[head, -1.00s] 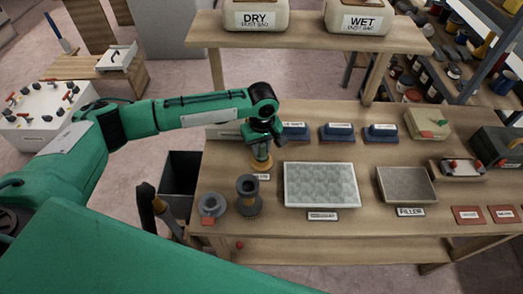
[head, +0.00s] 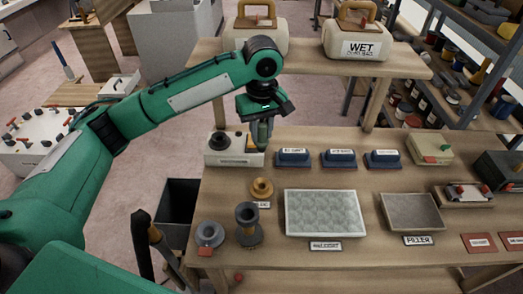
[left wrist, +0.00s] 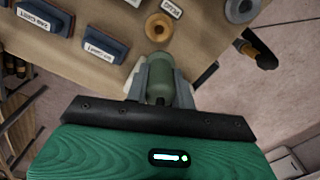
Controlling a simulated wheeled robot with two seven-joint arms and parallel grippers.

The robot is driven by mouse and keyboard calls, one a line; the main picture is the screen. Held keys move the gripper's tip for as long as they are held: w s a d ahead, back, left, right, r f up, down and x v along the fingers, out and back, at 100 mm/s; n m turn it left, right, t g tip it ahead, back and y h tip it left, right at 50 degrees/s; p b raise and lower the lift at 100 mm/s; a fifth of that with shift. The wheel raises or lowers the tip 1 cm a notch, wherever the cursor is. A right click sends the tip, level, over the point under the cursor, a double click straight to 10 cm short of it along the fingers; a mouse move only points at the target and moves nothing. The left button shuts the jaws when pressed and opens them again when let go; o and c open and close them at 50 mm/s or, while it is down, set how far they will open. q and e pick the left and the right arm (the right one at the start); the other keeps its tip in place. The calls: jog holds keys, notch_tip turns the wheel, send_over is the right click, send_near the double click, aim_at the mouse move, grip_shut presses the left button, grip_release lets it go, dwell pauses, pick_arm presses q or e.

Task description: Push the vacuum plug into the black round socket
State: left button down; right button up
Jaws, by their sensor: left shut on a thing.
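The vacuum plug, a grey-green cylinder (head: 262,133), is upright in my left gripper (head: 262,125). In the left wrist view the plug (left wrist: 160,82) lies between the two grey fingers (left wrist: 161,78), which are shut on it. The black round socket (head: 220,141) is on a cream box at the back left of the bench. The plug is to the right of the socket and apart from it, in front of the box's right end in the picture. Its lower end's height over the bench is hard to tell. My right gripper is not in view.
A tan ring-shaped holder (head: 261,188) stands in front, with grey round pieces (head: 247,217) nearer. Blue labelled blocks (head: 293,158) lie to the right, beside a pale textured panel (head: 322,212). A raised shelf (head: 300,58) with two cream containers stands behind.

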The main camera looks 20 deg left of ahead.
pick_arm(q)
notch_tip(320, 180, up, 2)
jog(key=shift+r, duration=0.25)
jog(key=shift+p, duration=0.9)
dwell(0.7)
